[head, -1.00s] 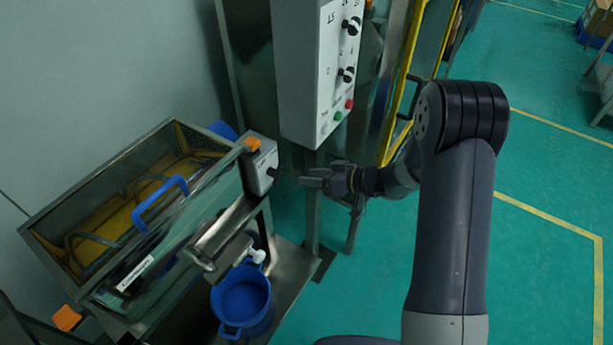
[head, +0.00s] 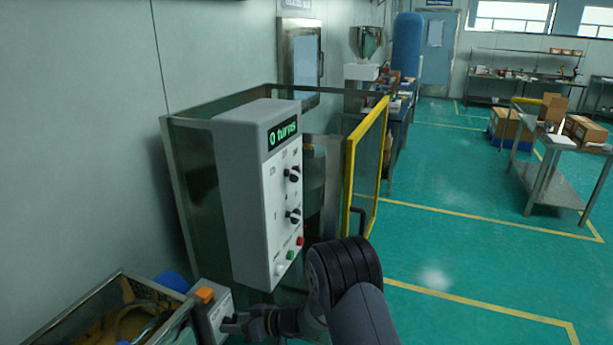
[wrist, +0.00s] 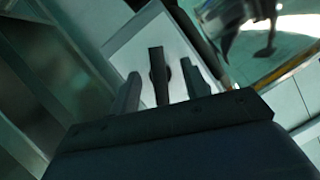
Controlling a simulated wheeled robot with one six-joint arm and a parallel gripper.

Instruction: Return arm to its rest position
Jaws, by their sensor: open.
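My gripper (head: 232,323) is at the bottom of the head view, close to a small grey box (head: 212,312) with an orange block (head: 204,294) on top. In the wrist view my gripper (wrist: 160,92) has its two fingers apart. A dark lever or knob (wrist: 158,76) stands between them, with a gap visible on each side. Behind it is a pale flat face (wrist: 150,45), probably that box. Nothing is visibly gripped. My arm reaches in from the bottom, and its lower part is cut off by the frame edge.
A grey control cabinet (head: 245,190) reading "0 turns", with knobs and buttons, stands just above my gripper. A yellow-framed door (head: 350,180) is behind my arm. The sieve trough (head: 75,318) is at lower left.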

